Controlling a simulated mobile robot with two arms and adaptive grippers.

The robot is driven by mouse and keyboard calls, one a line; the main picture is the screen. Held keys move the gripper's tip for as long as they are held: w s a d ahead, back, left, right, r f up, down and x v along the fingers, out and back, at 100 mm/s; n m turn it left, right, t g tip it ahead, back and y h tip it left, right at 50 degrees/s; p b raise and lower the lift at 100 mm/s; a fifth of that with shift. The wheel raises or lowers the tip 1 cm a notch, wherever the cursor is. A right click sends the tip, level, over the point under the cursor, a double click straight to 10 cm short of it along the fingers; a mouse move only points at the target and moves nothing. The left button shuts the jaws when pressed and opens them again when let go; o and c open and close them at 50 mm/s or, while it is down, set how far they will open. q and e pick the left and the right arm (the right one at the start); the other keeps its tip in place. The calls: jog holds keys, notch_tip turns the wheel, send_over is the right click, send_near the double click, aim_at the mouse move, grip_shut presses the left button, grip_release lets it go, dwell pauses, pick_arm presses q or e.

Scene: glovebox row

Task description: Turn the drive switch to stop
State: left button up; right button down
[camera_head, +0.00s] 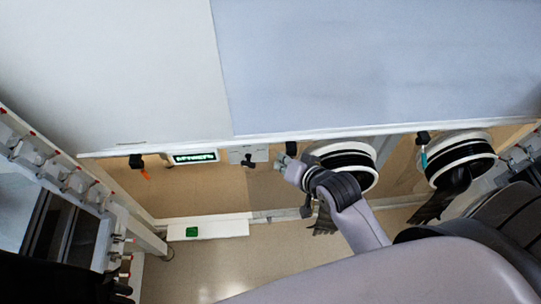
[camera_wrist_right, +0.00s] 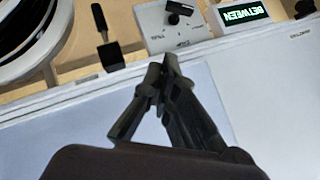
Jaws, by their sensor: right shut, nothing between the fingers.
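The drive switch is a black knob (camera_head: 248,160) on a light grey plate (camera_head: 262,154), on the front of the glovebox under the blue-grey panel. The knob also shows at the top edge of the right wrist view (camera_wrist_right: 180,9), partly cut off, on its plate (camera_wrist_right: 158,38). A small display (camera_head: 195,157) beside it reads "BETWEEN" in the right wrist view (camera_wrist_right: 237,14). My right gripper (camera_head: 281,163) is shut and empty, just right of the plate in the head view. Its fingertips (camera_wrist_right: 164,66) show apart from the knob. My left gripper is not in view.
Two round glove ports (camera_head: 350,147) (camera_head: 462,143) with dark gloves lie to the right. A black block with an orange lever (camera_head: 146,175) is at the left. Another black block (camera_wrist_right: 111,56) with a lever sits beside the switch plate. A white box with a green screen (camera_head: 192,232) is below.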

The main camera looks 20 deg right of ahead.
aim_at(248, 165)
jog(key=p+x, duration=0.1)
jog(key=x, duration=0.9)
jog(key=shift+w+a, duration=0.1)
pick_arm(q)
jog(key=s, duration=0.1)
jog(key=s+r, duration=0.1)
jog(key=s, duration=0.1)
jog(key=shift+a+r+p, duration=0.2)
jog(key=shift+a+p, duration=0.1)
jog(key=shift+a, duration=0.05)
pick_arm(e)
jog(key=a+f, duration=0.1)
jog(key=f, duration=0.2)
jog(key=shift+a+f, duration=0.1)
jog(key=shift+a, duration=0.3)
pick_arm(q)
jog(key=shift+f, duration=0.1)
pick_arm(e)
jog(key=shift+f, duration=0.15)
pick_arm(q)
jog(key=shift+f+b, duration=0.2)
jog(key=shift+b, duration=0.15)
pick_arm(e)
jog(key=shift+f, duration=0.2)
